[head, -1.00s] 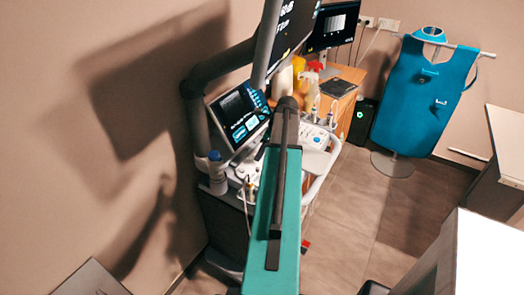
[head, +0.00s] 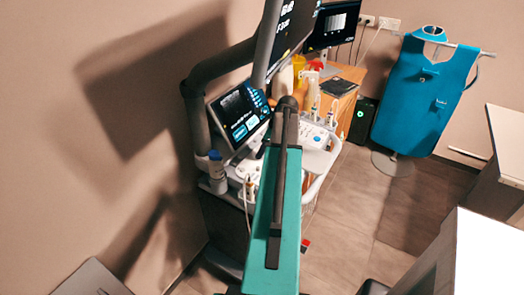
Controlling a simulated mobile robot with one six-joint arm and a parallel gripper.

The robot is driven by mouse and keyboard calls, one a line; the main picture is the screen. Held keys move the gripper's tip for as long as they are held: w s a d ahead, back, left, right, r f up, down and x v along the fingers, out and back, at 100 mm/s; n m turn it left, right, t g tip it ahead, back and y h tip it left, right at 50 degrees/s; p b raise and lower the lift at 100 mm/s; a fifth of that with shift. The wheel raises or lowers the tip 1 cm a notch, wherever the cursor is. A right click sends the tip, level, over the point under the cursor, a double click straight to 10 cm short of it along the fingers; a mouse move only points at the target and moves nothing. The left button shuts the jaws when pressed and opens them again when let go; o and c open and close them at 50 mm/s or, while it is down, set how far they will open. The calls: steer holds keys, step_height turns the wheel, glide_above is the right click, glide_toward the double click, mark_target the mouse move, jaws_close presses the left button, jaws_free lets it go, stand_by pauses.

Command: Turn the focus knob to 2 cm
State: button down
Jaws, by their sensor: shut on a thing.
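The ultrasound machine stands against the left wall, its lit screen (head: 239,115) tilted towards me. Its white control panel (head: 318,133) shows in part to the right of my arm, and another part shows below the screen. My teal arm covers the middle of the panel. I cannot make out the focus knob or its setting; the screen text is too small to read. My gripper is hidden beyond my arm, so neither its jaws nor anything between them can be seen.
A bottle with a blue cap (head: 216,168) stands at the machine's left side. A wooden desk (head: 347,103) with bottles is behind. A large monitor on a grey arm (head: 222,62) hangs above. A teal apron (head: 416,100) hangs on a stand. The floor (head: 350,215) to the right is open.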

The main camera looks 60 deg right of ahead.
steer(key=n+y+p, duration=0.1)
steer(key=n, duration=0.2)
steer(key=shift+w+d, duration=0.1)
steer(key=shift+d, duration=0.1)
steer(key=shift+n+g+y+p, duration=0.3)
steer(key=shift+n+g+y, duration=0.1)
steer(key=shift+n, duration=0.9)
steer(key=c, duration=1.6)
jaws_free()
steer(key=shift+o, duration=0.2)
steer(key=shift+r, duration=0.15)
steer(key=b+v, duration=0.3)
steer(key=v, duration=1)
steer(key=shift+d+r, duration=0.15)
steer(key=shift+r, duration=0.05)
